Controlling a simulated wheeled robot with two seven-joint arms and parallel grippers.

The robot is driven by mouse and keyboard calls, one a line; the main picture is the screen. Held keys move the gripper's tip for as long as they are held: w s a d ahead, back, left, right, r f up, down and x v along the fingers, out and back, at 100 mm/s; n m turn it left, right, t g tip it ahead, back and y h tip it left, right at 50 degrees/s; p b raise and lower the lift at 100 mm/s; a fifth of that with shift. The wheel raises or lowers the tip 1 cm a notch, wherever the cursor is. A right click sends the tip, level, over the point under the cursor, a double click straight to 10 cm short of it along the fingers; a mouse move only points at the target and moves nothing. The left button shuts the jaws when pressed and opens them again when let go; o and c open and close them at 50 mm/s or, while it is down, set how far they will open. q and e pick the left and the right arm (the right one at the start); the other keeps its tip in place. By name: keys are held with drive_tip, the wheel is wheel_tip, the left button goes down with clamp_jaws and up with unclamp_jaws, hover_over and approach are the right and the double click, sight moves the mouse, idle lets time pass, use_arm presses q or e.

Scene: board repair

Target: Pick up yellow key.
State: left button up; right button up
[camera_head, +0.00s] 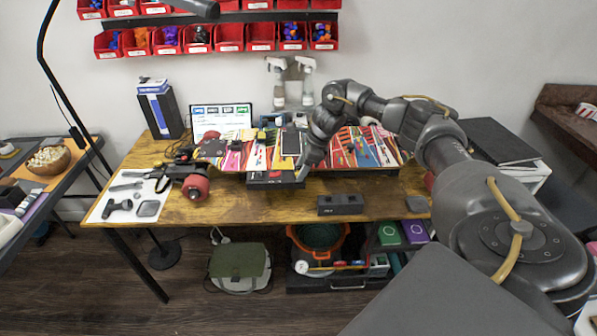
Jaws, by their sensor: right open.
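I cannot pick out the yellow key for sure; at this size it is either too small or hidden among the colourful items on the table. My right arm reaches in from the right, and its gripper (304,170) points down at the right end of a dark box (273,180) with red on its front. The gripper is open. I cannot tell whether it touches the box or what lies between its fingers. My left gripper is not in view.
The wooden table (230,208) has bare room along its front. A dark block (340,205) stands there. A skateboard truck with red wheels (195,187) and a white tool sheet (125,195) lie left. A monitor (221,117) and spray bottles (307,85) stand behind.

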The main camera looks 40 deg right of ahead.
drive_tip(key=shift+c, duration=0.2)
clamp_jaws()
drive_tip(key=shift+r, duration=0.1)
drive_tip(key=shift+r, duration=0.2)
wheel_tip(320, 180, up, 2)
drive_tip(key=shift+w+r+b, duration=0.1)
drive_tip(key=shift+r+b, duration=0.1)
drive_tip(key=shift+b, duration=0.8)
drive_tip(key=s+a+r, duration=0.8)
drive_tip(key=a+r, duration=0.2)
drive_tip(key=a, duration=0.1)
drive_tip(key=shift+s, duration=0.3)
